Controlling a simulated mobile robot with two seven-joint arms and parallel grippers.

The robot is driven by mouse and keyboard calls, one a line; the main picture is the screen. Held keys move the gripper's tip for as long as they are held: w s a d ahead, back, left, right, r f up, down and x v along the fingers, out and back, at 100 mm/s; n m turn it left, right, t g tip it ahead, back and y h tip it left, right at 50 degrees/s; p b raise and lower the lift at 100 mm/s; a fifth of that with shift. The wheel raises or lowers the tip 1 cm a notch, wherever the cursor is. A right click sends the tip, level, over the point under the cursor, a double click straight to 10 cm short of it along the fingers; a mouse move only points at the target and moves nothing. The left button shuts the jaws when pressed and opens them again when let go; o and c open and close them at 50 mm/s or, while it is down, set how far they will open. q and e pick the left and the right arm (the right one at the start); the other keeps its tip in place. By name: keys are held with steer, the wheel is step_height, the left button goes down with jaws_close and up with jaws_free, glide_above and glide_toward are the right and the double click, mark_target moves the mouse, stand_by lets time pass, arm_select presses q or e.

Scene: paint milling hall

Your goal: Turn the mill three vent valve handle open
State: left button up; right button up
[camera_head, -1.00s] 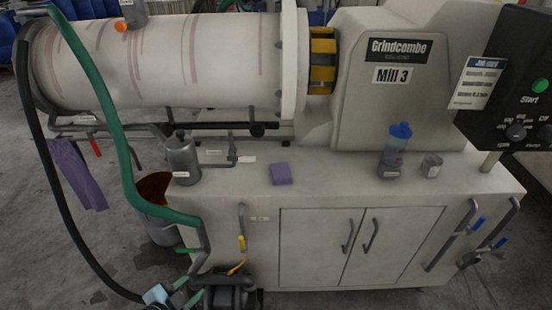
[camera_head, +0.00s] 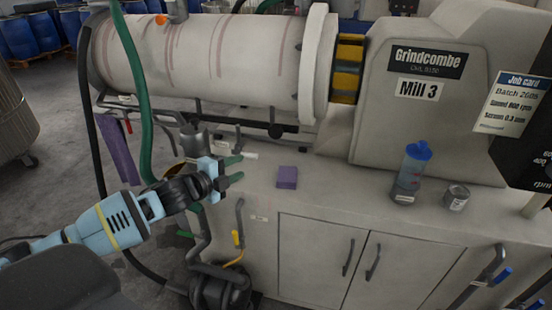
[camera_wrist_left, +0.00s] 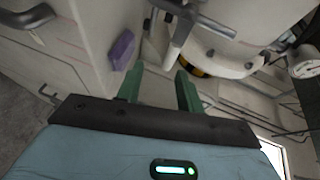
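Mill 3 (camera_head: 430,100) fills the upper right, its pale drum (camera_head: 200,55) to the left. A small grey pot (camera_head: 193,140) stands on the cabinet top, partly hidden by my gripper. Beside it a thin pipe (camera_head: 238,138) rises near a white tag; its writing is too small to read, so I cannot tell whether this is the vent valve. My left gripper (camera_head: 240,169) is open and empty in front of the pot and pipe, fingers pointing right. In the left wrist view its green fingers (camera_wrist_left: 160,88) are apart, with a grey pipe (camera_wrist_left: 178,38) beyond them. My right gripper is out of view.
A green hose (camera_head: 137,85) hangs at left. A yellow handle (camera_head: 236,238) and blue handles (camera_head: 504,273) are on the cabinet front.

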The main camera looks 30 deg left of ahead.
mark_target(249, 157)
arm_select(q)
steer(key=shift+w+r+m, duration=0.3)
steer(key=shift+w+r, duration=0.15)
steer(key=shift+r, duration=0.2)
steer(key=shift+w+a, duration=0.1)
steer(key=shift+w+f, duration=0.1)
steer(key=shift+w, duration=0.15)
steer(key=shift+x, duration=3.5)
jaws_close()
